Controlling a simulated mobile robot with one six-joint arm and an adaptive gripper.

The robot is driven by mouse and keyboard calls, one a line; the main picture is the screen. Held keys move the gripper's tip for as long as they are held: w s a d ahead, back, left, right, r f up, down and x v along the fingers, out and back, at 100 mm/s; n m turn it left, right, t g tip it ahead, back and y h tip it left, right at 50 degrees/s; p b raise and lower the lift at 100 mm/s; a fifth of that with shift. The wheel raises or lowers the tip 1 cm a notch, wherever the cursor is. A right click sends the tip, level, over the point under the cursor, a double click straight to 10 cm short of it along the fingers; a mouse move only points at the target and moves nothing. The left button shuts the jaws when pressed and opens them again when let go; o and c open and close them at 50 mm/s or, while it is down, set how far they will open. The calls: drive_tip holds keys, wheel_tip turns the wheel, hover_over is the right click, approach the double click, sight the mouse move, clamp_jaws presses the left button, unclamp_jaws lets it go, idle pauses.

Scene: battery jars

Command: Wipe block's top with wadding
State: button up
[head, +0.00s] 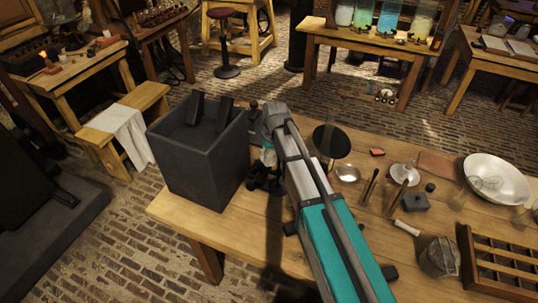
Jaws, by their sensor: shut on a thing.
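My gripper (264,182) is low over the wooden table, just right of a large dark box, and is partly hidden by my arm. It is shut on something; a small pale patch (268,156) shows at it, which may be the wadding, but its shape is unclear. A small dark grey block (411,202) sits on the table to the right of my arm, apart from the gripper, with a darker bit at its top. I cannot tell whether the gripper's load touches the table.
The large dark box (182,165) with dark slabs in it stands at the table's left end. Right of my arm are a round black disc (331,140), small dishes, rods, a white bowl (496,178), a mesh item (439,257) and a compartmented wooden tray (466,246).

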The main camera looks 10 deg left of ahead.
drive_tip(key=shift+d+r+p, duration=0.15)
drive_tip(key=shift+r+p, duration=1.35)
drive_tip(key=shift+r, duration=0.05)
drive_tip(key=shift+d+r+p, duration=0.1)
drive_tip(key=shift+r+p, duration=1.35)
drive_tip(key=shift+r, duration=0.05)
drive_tip(key=shift+s+d+r+p, duration=0.1)
drive_tip(key=shift+r+p, duration=1.4)
